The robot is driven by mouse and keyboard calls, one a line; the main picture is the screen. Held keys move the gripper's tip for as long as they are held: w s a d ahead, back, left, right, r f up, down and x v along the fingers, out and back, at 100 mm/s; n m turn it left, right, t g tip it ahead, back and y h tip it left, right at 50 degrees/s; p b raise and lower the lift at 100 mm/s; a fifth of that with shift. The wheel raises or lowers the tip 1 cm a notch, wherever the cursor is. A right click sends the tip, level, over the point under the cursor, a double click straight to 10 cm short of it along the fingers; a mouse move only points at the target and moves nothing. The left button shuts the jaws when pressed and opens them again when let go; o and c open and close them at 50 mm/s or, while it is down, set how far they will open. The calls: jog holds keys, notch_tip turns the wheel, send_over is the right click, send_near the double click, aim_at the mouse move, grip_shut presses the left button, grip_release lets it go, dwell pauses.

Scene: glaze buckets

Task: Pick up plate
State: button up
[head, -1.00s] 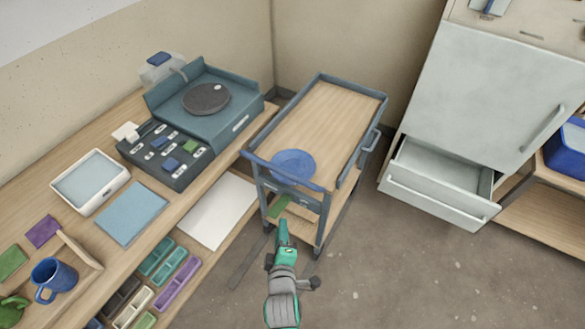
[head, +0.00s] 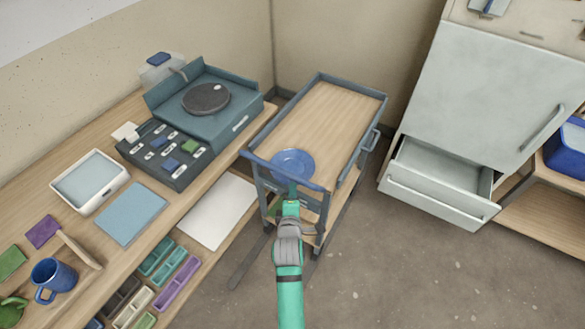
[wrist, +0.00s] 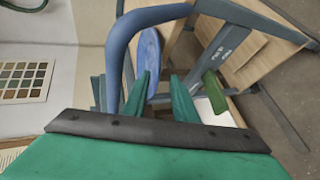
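The blue plate (head: 294,161) lies on the wooden top of the trolley (head: 328,112), at its near end beside the blue end rail. In the wrist view the plate (wrist: 149,50) is seen nearly edge-on, just beyond my left finger. My gripper (head: 291,188) is at the trolley's near end, by the plate's near edge. In the wrist view its two teal fingers (wrist: 160,90) stand apart with a gap between them, holding nothing. I cannot tell whether a fingertip touches the plate.
The trolley's blue rail (wrist: 118,45) curves close to my fingers. A green piece (wrist: 212,90) shows to their right. A workbench with a blue mug (head: 54,276) runs along the left. A cabinet with an open drawer (head: 440,183) stands right. Floor between is clear.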

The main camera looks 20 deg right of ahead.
jog(key=shift+x, duration=2.3)
jog(key=shift+d+r, duration=0.1)
jog(key=shift+r, duration=0.05)
grip_shut()
jog(key=shift+r, duration=0.2)
